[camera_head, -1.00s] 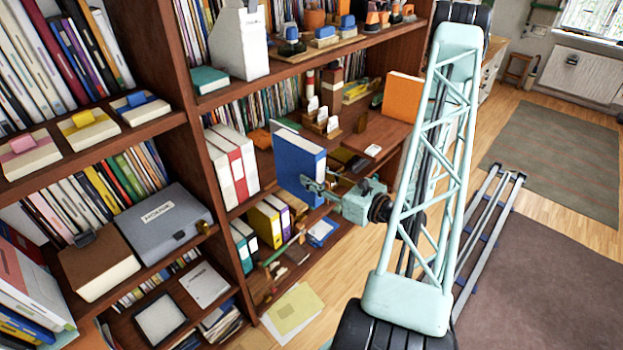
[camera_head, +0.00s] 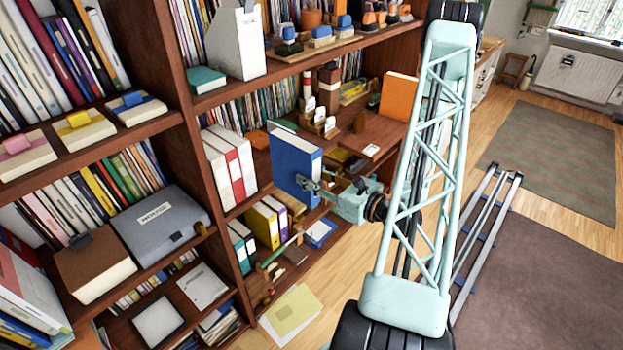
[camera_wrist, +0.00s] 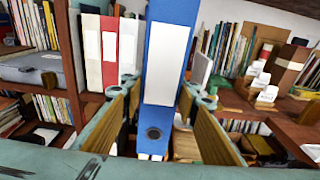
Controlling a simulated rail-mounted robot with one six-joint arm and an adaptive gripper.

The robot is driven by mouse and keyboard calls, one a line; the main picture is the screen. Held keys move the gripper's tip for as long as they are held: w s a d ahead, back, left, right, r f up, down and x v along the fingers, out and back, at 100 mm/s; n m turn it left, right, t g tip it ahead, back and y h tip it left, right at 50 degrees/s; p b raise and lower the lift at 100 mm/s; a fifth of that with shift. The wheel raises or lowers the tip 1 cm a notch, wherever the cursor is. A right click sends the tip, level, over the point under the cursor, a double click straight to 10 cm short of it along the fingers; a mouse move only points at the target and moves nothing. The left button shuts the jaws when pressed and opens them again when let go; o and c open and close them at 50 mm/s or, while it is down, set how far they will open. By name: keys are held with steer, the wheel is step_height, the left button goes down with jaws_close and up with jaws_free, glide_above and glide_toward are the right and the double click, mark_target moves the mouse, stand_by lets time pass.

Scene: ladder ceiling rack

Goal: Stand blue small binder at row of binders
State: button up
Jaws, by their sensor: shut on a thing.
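The blue binder (camera_head: 293,168) is upright in front of the middle shelf, with its white-labelled spine towards my gripper. My gripper (camera_head: 312,190) is shut on the lower part of it. In the wrist view the blue binder (camera_wrist: 168,60) stands between the two fingers, with its ring hole low on the spine. The row of binders, white and red (camera_head: 232,160), stands on the shelf to the left of the blue binder. The row also shows in the wrist view (camera_wrist: 110,52), just left of the blue binder, with a gap I cannot measure.
An orange binder (camera_head: 398,96) and small card holders (camera_head: 318,118) stand on the shelf to the right. A shelf upright (camera_head: 205,150) borders the row's left side. Yellow and purple binders (camera_head: 265,220) stand on the shelf below. Papers (camera_head: 292,312) lie on the floor.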

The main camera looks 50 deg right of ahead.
steer(key=w+d+f+b, duration=0.1)
steer(key=w+f+b, duration=0.1)
steer(key=w, duration=2.1)
steer(key=shift+f+b, duration=0.15)
steer(key=shift+b, duration=0.65)
stand_by(1.1)
steer(key=shift+w+d+f+b, duration=0.1)
steer(key=shift+f+b, duration=0.2)
stand_by(0.8)
steer(key=o, duration=1.1)
steer(key=shift+s, duration=0.2)
steer(key=shift+s+a+r, duration=0.1)
steer(key=shift+s+r, duration=0.1)
steer(key=shift+s, duration=1.75)
steer(key=shift+s+a+r, duration=0.1)
steer(key=shift+s+r, duration=0.1)
steer(key=shift+s, duration=1.7)
steer(key=shift+s+a+r, duration=0.1)
steer(key=shift+s+r, duration=0.1)
steer(key=shift+s, duration=1.75)
